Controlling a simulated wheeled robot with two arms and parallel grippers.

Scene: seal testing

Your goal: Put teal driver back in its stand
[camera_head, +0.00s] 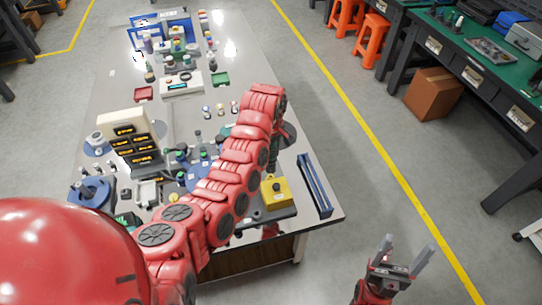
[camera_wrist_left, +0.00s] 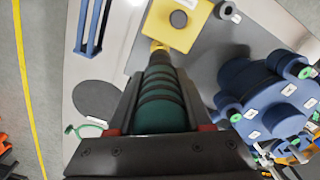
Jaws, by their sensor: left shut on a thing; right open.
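The teal driver (camera_wrist_left: 163,108) is a ribbed teal handle between the fingers of my left gripper (camera_wrist_left: 162,85), which is shut on it. In the head view the driver (camera_head: 274,152) shows partly beside my red left arm, above the table's right side. A blue round holder (camera_wrist_left: 262,92) with cups and white labels lies right of the driver in the wrist view; I cannot tell if it is the stand. My right gripper (camera_head: 405,255) is open and empty, off the table.
The yellow box (camera_head: 276,193) stands near the table's front right, beside a blue rail frame (camera_head: 314,186). A dark flat disc (camera_wrist_left: 96,99) lies left of the driver in the wrist view. Bottles, black labelled bins (camera_head: 134,142) and small parts crowd the table's left and middle.

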